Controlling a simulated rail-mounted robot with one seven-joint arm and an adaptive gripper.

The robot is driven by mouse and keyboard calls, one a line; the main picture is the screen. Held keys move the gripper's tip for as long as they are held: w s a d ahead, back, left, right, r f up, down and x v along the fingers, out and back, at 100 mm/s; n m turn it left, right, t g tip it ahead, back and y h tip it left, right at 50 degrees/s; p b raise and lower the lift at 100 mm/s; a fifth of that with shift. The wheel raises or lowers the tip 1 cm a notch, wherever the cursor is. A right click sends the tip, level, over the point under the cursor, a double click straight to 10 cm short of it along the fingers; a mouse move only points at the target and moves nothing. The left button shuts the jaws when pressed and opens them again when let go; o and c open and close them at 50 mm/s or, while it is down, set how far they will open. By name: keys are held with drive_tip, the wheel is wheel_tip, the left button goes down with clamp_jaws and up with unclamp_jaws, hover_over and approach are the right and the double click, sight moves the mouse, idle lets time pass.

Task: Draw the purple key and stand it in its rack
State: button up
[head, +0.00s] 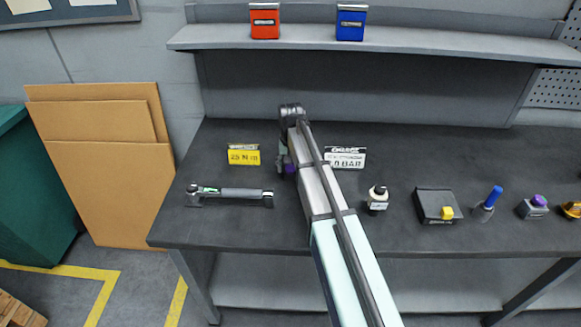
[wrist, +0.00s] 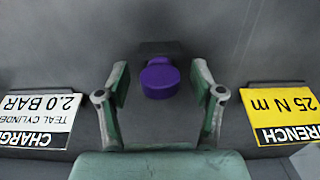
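A purple round knob (wrist: 160,79) on a dark base (wrist: 158,49) shows in the middle of the wrist view. A small purple patch, likely the same knob (head: 289,168), shows beside my arm in the head view, mostly hidden. My gripper (wrist: 160,70) is open, with one finger on each side of the knob and a gap on both sides. In the head view my gripper (head: 284,160) is partly hidden by my arm. Another purple-topped grey block (head: 533,207) stands at the bench's right. I cannot tell which purple item is the rack.
A yellow sign (head: 243,156) and a white sign (head: 345,159) flank my gripper. A torque wrench (head: 230,193) lies front left. A small bottle (head: 377,199), black box (head: 437,205) and blue-topped item (head: 487,204) stand right. A shelf (head: 400,39) overhangs the bench's back.

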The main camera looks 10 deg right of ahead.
wheel_tip(320, 180, up, 12)
idle(0.6)
